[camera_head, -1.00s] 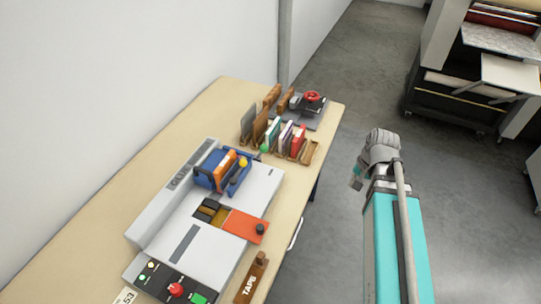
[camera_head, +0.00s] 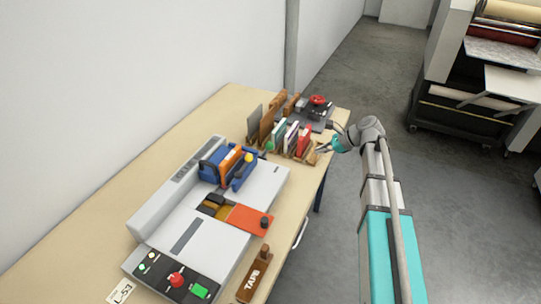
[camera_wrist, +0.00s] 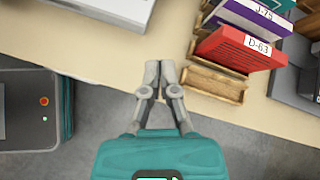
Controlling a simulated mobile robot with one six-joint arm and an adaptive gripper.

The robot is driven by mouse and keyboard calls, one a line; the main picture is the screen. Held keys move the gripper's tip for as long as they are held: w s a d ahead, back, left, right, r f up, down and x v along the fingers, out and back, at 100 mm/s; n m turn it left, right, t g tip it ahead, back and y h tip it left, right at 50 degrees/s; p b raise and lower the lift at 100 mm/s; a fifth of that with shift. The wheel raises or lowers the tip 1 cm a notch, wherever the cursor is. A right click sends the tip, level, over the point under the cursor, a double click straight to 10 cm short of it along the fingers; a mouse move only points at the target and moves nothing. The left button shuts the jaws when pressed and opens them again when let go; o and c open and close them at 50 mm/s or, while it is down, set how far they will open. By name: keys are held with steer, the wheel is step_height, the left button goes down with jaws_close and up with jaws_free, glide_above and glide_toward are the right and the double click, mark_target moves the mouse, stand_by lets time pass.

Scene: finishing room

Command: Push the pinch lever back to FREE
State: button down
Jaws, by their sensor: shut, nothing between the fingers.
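A grey machine (camera_head: 187,249) stands on the table. It carries a blue clamp unit (camera_head: 213,166) holding an orange item (camera_head: 231,158), with a yellow knob (camera_head: 248,158) on the unit. A black knob (camera_head: 265,222) sits on the machine's orange plate (camera_head: 246,217). I cannot read a FREE mark or tell which of these is the pinch lever. My gripper (camera_head: 320,150) is at the table's right edge, beside the wooden book rack and apart from the machine. In the wrist view my gripper (camera_wrist: 158,70) is shut and empty, over the table edge.
The book rack (camera_wrist: 212,84) holds upright books, including a red one (camera_wrist: 240,50) marked D-63. A wooden TAPE holder (camera_head: 254,275) stands at the front edge. A dark device with a red knob (camera_head: 318,100) is behind the rack.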

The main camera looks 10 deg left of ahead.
steer(key=w+a+m, duration=0.1)
steer(key=w+a+m+y+b, duration=0.1)
steer(key=shift+w+r+m+y, duration=0.15)
steer(key=shift+r+m+y, duration=0.15)
steer(key=shift+r, duration=0.05)
steer(key=b, duration=0.6)
glide_toward(265, 152)
steer(key=f, duration=0.2)
steer(key=d+f, duration=0.1)
steer(key=shift+w+f, duration=0.25)
steer(key=shift+w, duration=0.05)
steer(key=a, duration=0.1)
steer(key=a+r+p, duration=0.1)
steer(key=a, duration=0.1)
steer(key=shift+w+a+r+p, duration=0.2)
steer(key=shift+a+r+p, duration=0.05)
steer(key=shift+a+p, duration=0.15)
